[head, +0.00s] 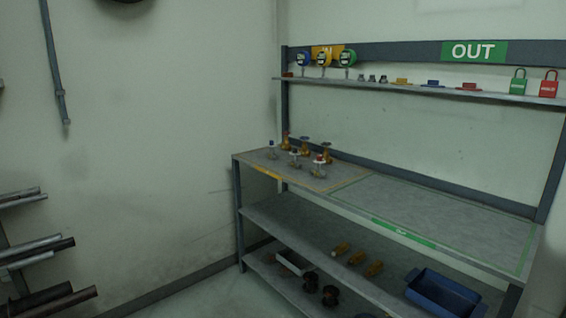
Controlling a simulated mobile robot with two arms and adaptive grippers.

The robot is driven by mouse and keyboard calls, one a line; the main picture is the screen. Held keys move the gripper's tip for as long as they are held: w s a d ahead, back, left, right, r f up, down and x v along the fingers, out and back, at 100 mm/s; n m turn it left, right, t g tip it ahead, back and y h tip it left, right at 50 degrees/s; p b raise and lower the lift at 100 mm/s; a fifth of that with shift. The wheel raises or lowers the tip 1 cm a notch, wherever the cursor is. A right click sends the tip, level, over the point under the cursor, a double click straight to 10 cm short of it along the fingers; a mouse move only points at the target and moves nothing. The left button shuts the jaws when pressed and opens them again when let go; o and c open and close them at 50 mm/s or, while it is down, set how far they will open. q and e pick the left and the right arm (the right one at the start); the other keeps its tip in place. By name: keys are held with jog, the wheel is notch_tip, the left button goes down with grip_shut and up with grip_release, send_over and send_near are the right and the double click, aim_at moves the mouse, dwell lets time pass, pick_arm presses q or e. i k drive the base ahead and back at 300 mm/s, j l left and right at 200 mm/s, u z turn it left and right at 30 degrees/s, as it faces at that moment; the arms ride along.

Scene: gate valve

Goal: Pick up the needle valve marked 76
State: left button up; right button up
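Several small valves stand upright in a cluster on the left part of the workbench top. At the front are a silver valve with a blue top (272,149), a valve with a dark top (295,157) and a silver valve with a red top (319,165). Behind them stand brass-coloured valves (286,141), (305,145) and (326,152). The markings are too small to read, so I cannot tell which valve is marked 76. Neither of my grippers shows in the head view.
The workbench (440,215) has a clear right half outlined in green. Its upper shelf (400,86) holds gauges, small parts and padlocks under a green OUT sign (473,51). Lower shelves hold fittings and a blue bin (443,292). A pipe rack (35,245) stands at the left.

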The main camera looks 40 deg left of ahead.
aim_at(271, 154)
jog(key=j+u, duration=0.15)
jog(key=j, duration=0.3)
jog(key=i+j+u, duration=0.15)
jog(key=j, duration=0.35)
jog(key=j+u, duration=0.1)
jog(key=j, duration=0.35)
jog(key=i+j+u, duration=0.15)
jog(key=j, duration=0.25)
jog(key=i+j+u, duration=0.15)
jog(key=j, duration=0.3)
